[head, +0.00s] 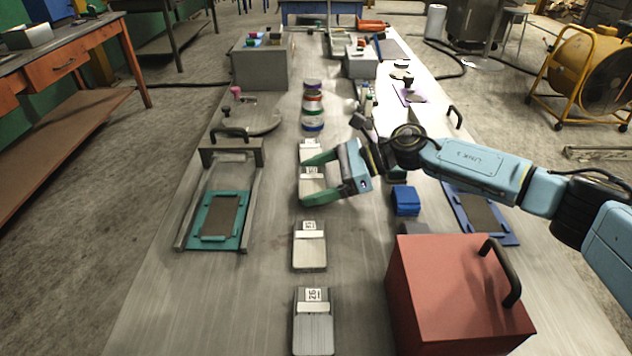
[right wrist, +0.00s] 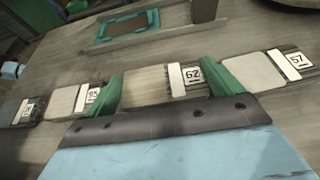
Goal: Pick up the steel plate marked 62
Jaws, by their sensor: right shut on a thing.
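The steel plate marked 62 (right wrist: 145,88) shows between the green fingers of my right gripper (right wrist: 175,88) in the right wrist view, its 62 label facing up. In the head view the plate (head: 311,186) is partly covered by the right gripper (head: 318,178), which reaches in from the right. The gripper is shut on the plate, one finger at its far side and one at its near side. I cannot tell whether the plate is clear of the table. My left gripper is not in view.
Similar plates lie in the same row: one marked 57 (right wrist: 255,75) beyond, and two nearer ones (head: 309,252) (head: 314,332). A red box (head: 445,290) and a blue block (head: 406,200) stand at right. A teal frame (head: 238,241) lies at left. Stacked discs (head: 312,104) stand further back.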

